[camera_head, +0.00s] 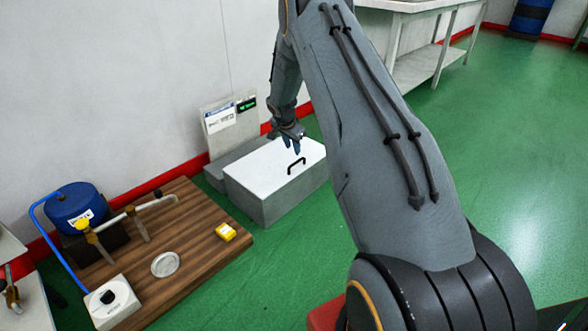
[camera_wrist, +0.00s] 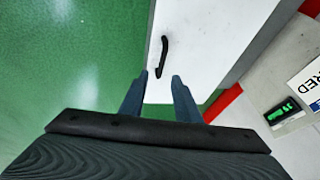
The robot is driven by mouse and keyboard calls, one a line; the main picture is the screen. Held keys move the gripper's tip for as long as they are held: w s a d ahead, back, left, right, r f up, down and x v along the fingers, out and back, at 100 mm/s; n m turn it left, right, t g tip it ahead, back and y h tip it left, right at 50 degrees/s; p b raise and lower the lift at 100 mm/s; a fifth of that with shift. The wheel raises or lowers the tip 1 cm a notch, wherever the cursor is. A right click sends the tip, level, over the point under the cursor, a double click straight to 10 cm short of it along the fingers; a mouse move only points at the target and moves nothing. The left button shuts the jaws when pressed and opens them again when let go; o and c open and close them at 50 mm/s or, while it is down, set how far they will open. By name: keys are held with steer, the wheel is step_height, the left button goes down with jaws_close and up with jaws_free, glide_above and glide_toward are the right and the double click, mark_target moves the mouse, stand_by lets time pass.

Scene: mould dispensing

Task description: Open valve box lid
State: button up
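The valve box (camera_head: 277,186) is a grey box on the floor against the wall, with a flat white lid (camera_head: 262,164). The lid is closed. A black bar handle (camera_head: 297,166) stands on the lid near its front edge. In the wrist view the handle (camera_wrist: 163,56) lies ahead of the fingertips on the white lid (camera_wrist: 205,40). My gripper (camera_head: 297,148) is above the lid, just behind the handle in the head view. In the wrist view my gripper (camera_wrist: 161,80) has its two blue fingers apart with nothing between them.
A panel with a green display (camera_head: 246,104) stands behind the box. The green floor (camera_head: 480,160) is open at right.

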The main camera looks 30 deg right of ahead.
mark_target(296, 163)
steer(key=shift+m, duration=0.3)
steer(key=b+x, duration=0.1)
steer(key=x, duration=0.2)
steer(key=b+x, duration=0.1)
steer(key=x, duration=0.3)
steer(key=b+x, duration=0.2)
steer(key=x, duration=0.2)
steer(key=shift+w+d, duration=0.2)
steer(key=shift+w, duration=0.15)
steer(key=shift+c, duration=0.5)
jaws_close()
